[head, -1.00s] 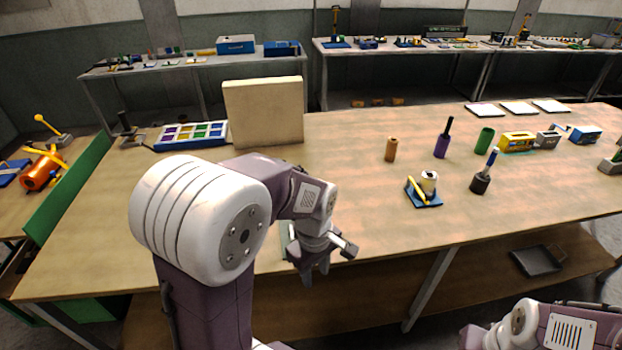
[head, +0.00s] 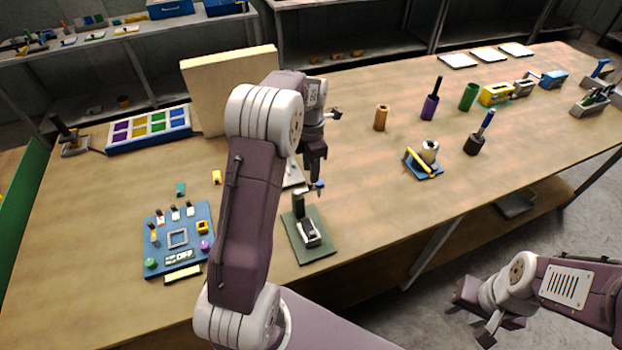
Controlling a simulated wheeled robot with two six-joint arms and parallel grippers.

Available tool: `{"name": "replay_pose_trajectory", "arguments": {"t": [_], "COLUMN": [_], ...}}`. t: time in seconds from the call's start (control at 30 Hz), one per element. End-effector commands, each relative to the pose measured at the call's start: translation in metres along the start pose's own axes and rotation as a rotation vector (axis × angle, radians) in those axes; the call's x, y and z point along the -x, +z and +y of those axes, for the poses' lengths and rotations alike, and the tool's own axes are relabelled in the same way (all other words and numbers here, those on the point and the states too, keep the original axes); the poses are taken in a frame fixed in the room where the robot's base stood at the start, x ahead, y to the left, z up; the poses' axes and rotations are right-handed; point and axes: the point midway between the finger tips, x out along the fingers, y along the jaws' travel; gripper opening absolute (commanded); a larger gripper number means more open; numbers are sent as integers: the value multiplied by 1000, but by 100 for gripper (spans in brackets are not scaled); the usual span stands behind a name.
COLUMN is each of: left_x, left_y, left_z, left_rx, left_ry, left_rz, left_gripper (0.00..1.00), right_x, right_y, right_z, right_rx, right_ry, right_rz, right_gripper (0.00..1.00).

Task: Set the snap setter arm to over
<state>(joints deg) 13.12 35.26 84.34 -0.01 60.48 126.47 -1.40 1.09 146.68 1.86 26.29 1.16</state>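A small device on a dark green base plate (head: 312,246), which looks like the snap setter, stands near the table's front edge in the head view. It has a grey block on the plate and a dark upright post at its back. A blue-tipped part (head: 318,186) shows above the post. My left gripper (head: 314,172) points down just above and behind this device; whether it touches the blue-tipped part I cannot tell. Its finger opening is not clear. My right gripper (head: 478,312) is beyond the table's front edge, with its fingers apart and empty.
A blue panel (head: 155,262) with small coloured parts lies left of the device. Behind stand an upright tan board (head: 205,90) and a tray of coloured squares (head: 118,143). A blue-based holder (head: 424,172), cylinders and tools stand to the right. The table's front right is clear.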

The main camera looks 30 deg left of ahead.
Motion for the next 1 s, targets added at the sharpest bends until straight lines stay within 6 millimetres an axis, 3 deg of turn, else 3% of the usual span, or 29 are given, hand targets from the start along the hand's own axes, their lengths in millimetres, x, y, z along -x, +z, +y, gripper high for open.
{"name": "replay_pose_trajectory", "arguments": {"t": [0.23, 0.57, 0.6, 0.7, 0.73, 1.0], "left_x": [-43, -53, -53, -53, -52, -52], "left_y": [0, 0, 0, 0, 0, 0], "left_z": [-1, 0, 0, 0, 0, 0], "left_rx": [-1, -1, -1, -1, -1, -1], "left_ry": [-2, 2, 1, 1, 2, 2], "left_rz": [1, -1, -1, -1, -1, -2], "left_gripper": [36, 36, 33, 5, 0, 0], "right_x": [5, 6, 6, 6, 6, 6], "right_y": [-1, -1, -1, -1, -1, -1], "right_z": [0, 0, 0, 0, 0, 0], "right_rx": [0, 0, 0, 0, 0, 0], "right_ry": [0, 0, 0, 0, 0, 0], "right_rz": [0, 0, 0, 0, 0, 0], "right_gripper": [36, 36, 36, 36, 36, 36]}}
